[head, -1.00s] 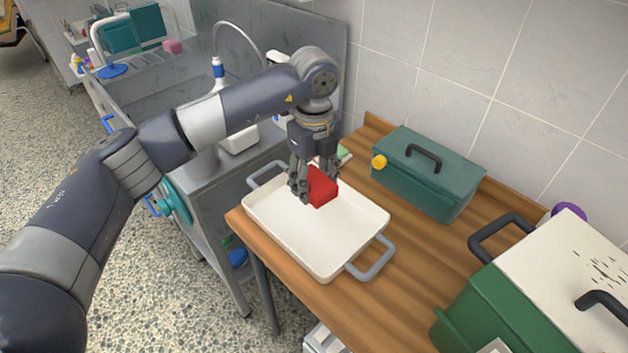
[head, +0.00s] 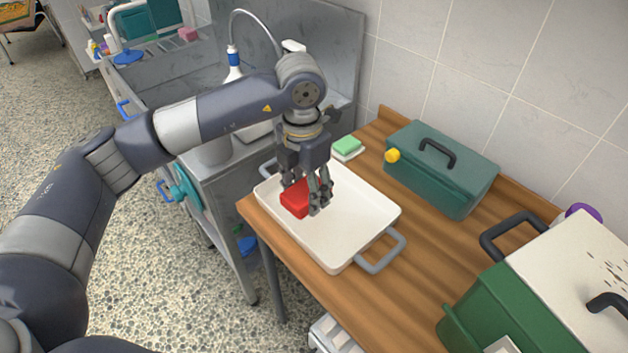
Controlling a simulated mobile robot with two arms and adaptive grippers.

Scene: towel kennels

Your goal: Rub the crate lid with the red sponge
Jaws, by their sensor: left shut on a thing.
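The red sponge (head: 296,199) is a bright red block over the white tray at the middle of the head view. My left gripper (head: 306,196) points down and is shut on the red sponge, its fingers partly covering it. I cannot tell whether the sponge touches the tray floor. The crate lid (head: 575,262) is off-white with dark specks and a dark handle. It lies on the green crate (head: 497,308) at the lower right, well apart from the gripper. My right gripper is not in view.
The white tray (head: 352,222) with grey handles stands on the wooden table (head: 395,294). A teal box (head: 440,170) with a yellow knob stands behind it. A green sponge (head: 346,146) lies near the tray's far edge. A metal sink unit (head: 240,172) stands left.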

